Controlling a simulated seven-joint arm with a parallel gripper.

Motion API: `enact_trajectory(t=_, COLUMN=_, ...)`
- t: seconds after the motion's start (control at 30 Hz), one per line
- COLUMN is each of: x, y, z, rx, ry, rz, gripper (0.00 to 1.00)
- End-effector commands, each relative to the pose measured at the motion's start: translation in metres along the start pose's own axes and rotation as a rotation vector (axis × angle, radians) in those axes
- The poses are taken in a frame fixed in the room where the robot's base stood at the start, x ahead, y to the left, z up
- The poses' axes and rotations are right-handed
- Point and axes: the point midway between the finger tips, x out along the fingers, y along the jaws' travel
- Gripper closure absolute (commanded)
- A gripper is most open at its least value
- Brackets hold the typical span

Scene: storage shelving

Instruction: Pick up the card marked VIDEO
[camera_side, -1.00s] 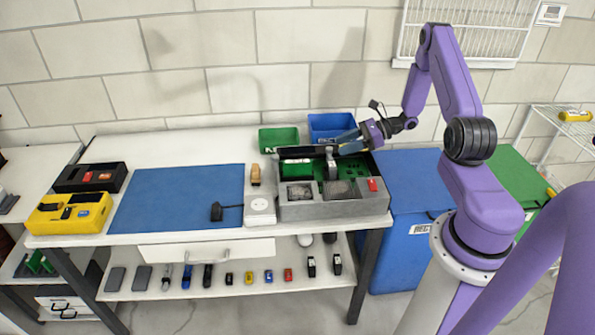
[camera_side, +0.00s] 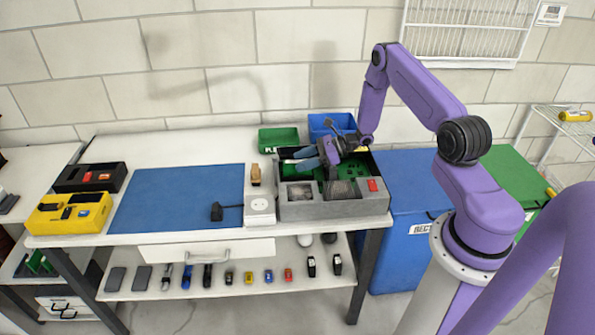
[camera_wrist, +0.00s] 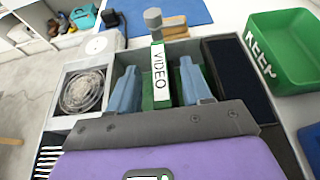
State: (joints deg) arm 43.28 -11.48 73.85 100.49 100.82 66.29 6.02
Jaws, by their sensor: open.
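The card marked VIDEO (camera_wrist: 160,72) shows in the wrist view as a white edge strip with dark letters, with green board beside it. It stands in a compartment of the grey case (camera_side: 333,209). My gripper (camera_wrist: 153,64) is open, with one blue finger on each side of the card. I cannot tell whether either finger touches it. In the side view my gripper (camera_side: 297,158) is over the back left part of the case and hides the card there. A grey knob (camera_wrist: 153,18) rises just beyond the card in the wrist view.
A green bin (camera_side: 278,138) and a blue bin (camera_side: 331,123) stand behind the case. A white box (camera_side: 260,211) and a brown object (camera_side: 255,174) are left of it. The blue mat (camera_side: 180,198) is mostly clear. A round fan (camera_wrist: 80,92) sits in the case.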

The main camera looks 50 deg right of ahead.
Motion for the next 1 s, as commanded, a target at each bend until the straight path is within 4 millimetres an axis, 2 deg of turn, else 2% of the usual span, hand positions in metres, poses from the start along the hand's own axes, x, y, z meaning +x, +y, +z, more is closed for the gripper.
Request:
enact_trajectory(t=0.1, x=0.015, y=0.0, z=0.0, rx=-0.001, ry=0.0, rz=0.002, gripper=0.51)
enact_trajectory(t=0.2, x=0.021, y=0.0, z=0.0, rx=0.0, ry=0.0, rz=0.001, gripper=0.51)
enact_trajectory(t=0.43, x=0.022, y=0.0, z=0.0, rx=0.0, ry=0.0, rz=0.0, gripper=0.51)
enact_trajectory(t=0.47, x=0.022, y=0.0, z=0.0, rx=0.0, ry=0.0, rz=0.0, gripper=0.54)
enact_trajectory(t=0.6, x=0.022, y=0.0, z=0.0, rx=0.0, ry=0.0, rz=0.0, gripper=1.0)
enact_trajectory(t=1.0, x=0.021, y=0.0, z=0.002, rx=0.0, ry=-0.001, rz=-0.001, gripper=1.0)
